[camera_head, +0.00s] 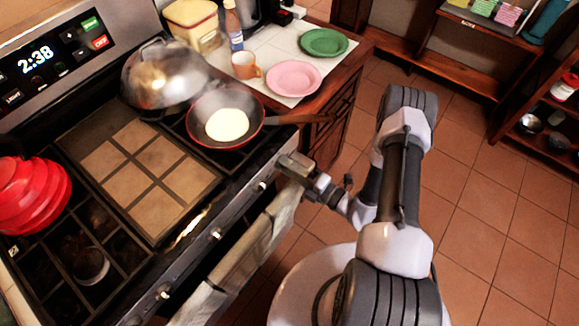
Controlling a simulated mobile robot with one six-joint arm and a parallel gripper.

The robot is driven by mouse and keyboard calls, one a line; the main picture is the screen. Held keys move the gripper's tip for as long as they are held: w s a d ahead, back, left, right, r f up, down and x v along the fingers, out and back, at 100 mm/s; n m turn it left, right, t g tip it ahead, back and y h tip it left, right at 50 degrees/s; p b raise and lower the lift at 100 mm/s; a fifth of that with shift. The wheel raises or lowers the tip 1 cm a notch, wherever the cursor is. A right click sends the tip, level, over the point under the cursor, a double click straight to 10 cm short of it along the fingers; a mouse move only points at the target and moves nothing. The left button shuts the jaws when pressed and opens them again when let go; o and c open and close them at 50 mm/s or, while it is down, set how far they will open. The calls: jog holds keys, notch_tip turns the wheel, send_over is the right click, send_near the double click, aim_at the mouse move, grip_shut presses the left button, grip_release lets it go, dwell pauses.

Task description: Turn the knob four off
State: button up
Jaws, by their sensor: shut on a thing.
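The stove has a row of knobs along its front edge. Three show: one near the bottom (163,293), one in the middle (216,235) and one (262,186) just left of my gripper. My gripper (287,164) is at the right end of the stove front, shut on a knob there. The jaws hide that knob, so its turn angle cannot be read. A red-rimmed frying pan (242,133) with a pale round food (227,125) sits on the burner behind my gripper.
The pan's handle (310,118) sticks out to the right, close above my gripper. A metal domed lid or wok (165,75) and a red pot (35,195) stand on the stove. Towels (235,258) hang at the oven front. The counter (290,62) holds plates and a mug.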

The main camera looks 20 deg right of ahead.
jog(key=shift+m, duration=0.6)
jog(key=o, duration=1.4)
jog(key=shift+c, duration=0.2)
jog(key=shift+s+d, duration=0.1)
jog(key=p+v, duration=0.2)
jog(key=v, duration=1.5)
jog(key=shift+p, duration=0.3)
